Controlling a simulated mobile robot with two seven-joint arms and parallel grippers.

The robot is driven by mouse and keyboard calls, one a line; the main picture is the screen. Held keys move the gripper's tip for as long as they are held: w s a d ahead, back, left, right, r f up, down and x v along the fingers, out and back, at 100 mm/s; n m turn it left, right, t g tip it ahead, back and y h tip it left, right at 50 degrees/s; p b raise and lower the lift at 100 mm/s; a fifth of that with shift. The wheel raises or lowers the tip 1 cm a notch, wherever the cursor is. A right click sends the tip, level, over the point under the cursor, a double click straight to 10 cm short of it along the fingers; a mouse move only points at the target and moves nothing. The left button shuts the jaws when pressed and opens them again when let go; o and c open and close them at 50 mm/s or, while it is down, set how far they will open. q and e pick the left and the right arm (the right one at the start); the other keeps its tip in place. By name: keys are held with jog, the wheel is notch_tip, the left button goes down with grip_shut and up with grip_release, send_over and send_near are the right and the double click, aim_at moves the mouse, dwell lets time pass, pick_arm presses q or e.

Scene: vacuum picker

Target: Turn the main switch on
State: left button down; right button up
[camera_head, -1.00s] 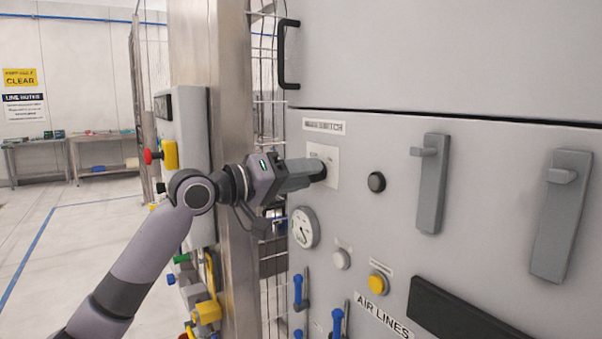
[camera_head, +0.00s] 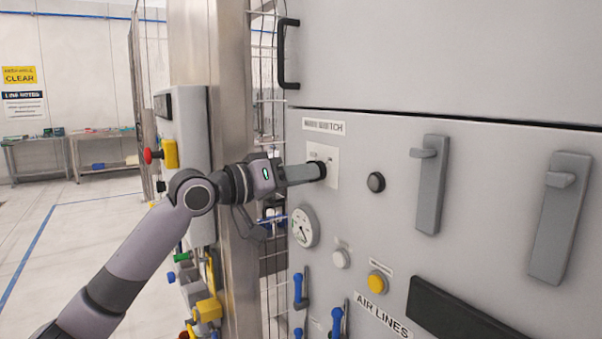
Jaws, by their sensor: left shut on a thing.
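The main switch sits on a pale square plate (camera_head: 331,158) on the grey cabinet front, under a "MAIN SWITCH" label (camera_head: 323,126). My left gripper (camera_head: 318,171) reaches in from the left, its fingertips at the plate. It is shut on the switch's knob, which is mostly hidden by the fingers; only a dark part shows at the tips. I cannot tell the knob's exact position. My right gripper is not in view.
A round black button (camera_head: 376,182), a gauge (camera_head: 304,227), a yellow button (camera_head: 378,282) and two grey handles (camera_head: 431,185) are on the panel around my gripper. A steel post (camera_head: 231,120) and a control box (camera_head: 183,145) stand close behind my left arm.

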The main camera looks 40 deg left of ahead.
pick_arm(q)
jog(key=shift+a+m+p, duration=0.15)
jog(key=shift+m+p, duration=1.8)
jog(key=shift+m, duration=5.35)
jog(key=c, duration=1.1)
grip_release()
